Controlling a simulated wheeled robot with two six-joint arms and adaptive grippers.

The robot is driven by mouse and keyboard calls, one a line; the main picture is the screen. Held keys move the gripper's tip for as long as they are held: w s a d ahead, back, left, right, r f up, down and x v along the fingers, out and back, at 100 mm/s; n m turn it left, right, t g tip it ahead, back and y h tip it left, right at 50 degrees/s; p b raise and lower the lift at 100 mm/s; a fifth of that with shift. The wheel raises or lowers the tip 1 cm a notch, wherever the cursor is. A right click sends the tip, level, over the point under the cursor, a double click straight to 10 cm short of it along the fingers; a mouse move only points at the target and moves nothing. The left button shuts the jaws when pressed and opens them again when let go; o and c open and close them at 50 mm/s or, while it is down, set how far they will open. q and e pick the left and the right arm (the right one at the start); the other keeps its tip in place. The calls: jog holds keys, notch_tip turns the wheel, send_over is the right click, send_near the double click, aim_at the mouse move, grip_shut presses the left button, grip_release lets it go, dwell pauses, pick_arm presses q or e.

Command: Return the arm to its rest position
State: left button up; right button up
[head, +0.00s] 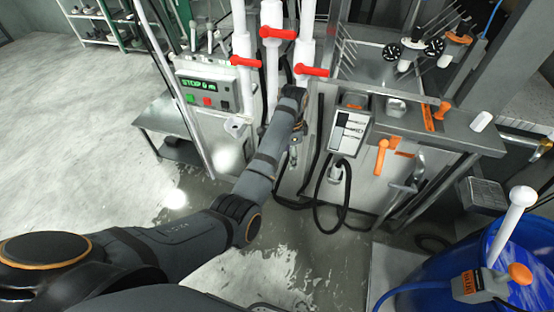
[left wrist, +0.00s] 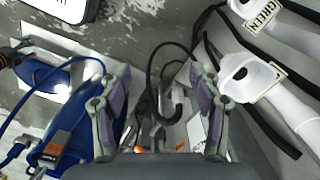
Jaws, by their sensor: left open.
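My left arm (head: 262,168) reaches in from the lower left of the head view, stretched out toward the machine with white pipes. Its far end stands in front of the machine, and the gripper there is hard to make out in the head view. In the left wrist view my left gripper (left wrist: 158,88) has its two grey fingers wide apart. Nothing is held between them; a black hose and machine parts show beyond the gap. My right arm and right gripper are not in view.
White pipes with red handles (head: 277,34) rise close by the arm's far end. A control box (head: 205,90) stands left, a white panel (head: 349,130) right. A blue barrel (head: 400,285) is at lower right. Open floor (head: 80,130) lies left.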

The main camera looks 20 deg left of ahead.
pick_arm(q)
jog(key=shift+a+f, duration=0.1)
jog(key=s+a+f+n, duration=0.2)
jog(key=s+f, duration=0.4)
jog(key=f, duration=0.5)
jog(key=s+a+f+n, duration=0.2)
jog(key=s+f, duration=0.3)
jog(key=f, duration=0.6)
jog(key=s+a+f+n, duration=0.2)
jog(key=s+f, duration=0.4)
jog(key=f, duration=0.5)
jog(key=s+a+f+n, duration=0.2)
jog(key=s+f, duration=0.2)
jog(key=s, duration=0.6)
jog(key=s+a+f+n, duration=0.2)
jog(key=s+a+f, duration=0.1)
jog(key=s, duration=0.8)
jog(key=s+a+f+n+t, duration=0.1)
jog(key=s+a+f, duration=0.2)
jog(key=s+f, duration=0.3)
jog(key=s, duration=0.4)
jog(key=shift+s+n+y, duration=0.15)
jog(key=shift+n+y, duration=0.25)
